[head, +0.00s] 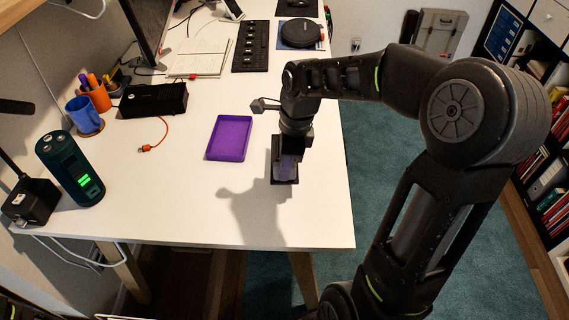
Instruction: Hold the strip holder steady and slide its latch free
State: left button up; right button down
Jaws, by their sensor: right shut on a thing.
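My right gripper (287,165) points down at the right part of the white table. It is shut on what appears to be the strip holder (284,181), a small dark piece with a greyish-purple part between the fingers. The gripper covers most of it, and I cannot make out the latch. I cannot tell whether the holder touches the table or is just above it. My left gripper is not in view.
A shallow purple tray (229,138) lies empty left of the right gripper. A black box (153,100), a blue mug (84,115), an orange cup (97,97) and a dark green cylinder (71,168) stand at left. The table's front middle (190,215) is clear.

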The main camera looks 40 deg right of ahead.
jog(key=shift+f+b, duration=1.7)
jog(key=shift+f, duration=0.7)
jog(key=shift+f, duration=0.15)
jog(key=c, duration=1.2)
grip_release()
jog(key=r, duration=0.4)
jog(key=d+r, duration=0.1)
jog(key=r, duration=0.3)
jog(key=s+r, duration=0.1)
jog(key=r, duration=0.3)
jog(key=shift+d, duration=0.2)
